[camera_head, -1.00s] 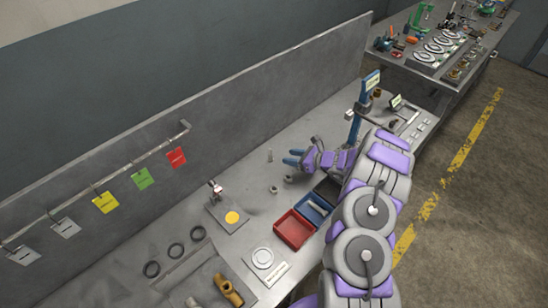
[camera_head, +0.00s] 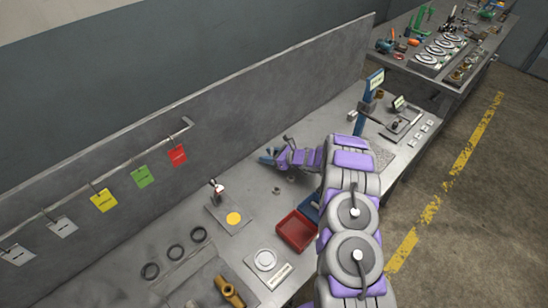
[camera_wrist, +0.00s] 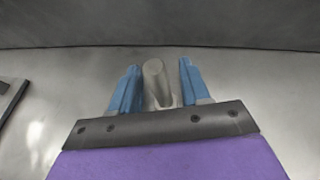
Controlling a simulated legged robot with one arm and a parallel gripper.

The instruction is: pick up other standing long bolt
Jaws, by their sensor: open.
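A grey long bolt (camera_wrist: 154,72) stands upright on the bench in the wrist view, between the two blue fingers of my gripper (camera_wrist: 160,68). The fingers are open, with a gap visible on the right side of the bolt; the left finger is closer to it. The bolt's lower part is partly hidden by the gripper's dark front plate. In the head view my gripper (camera_head: 266,158) is low over the bench near the back wall, and the bolt cannot be made out beside its fingers.
A small nut-like part (camera_head: 277,190) lies on the bench in front of my gripper. A red bin (camera_head: 297,230) and a blue bin (camera_head: 311,209), partly behind my arm, stand nearer. A small plate with a yellow disc (camera_head: 234,218) is to the left. The grey back wall (camera_head: 270,105) rises close behind.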

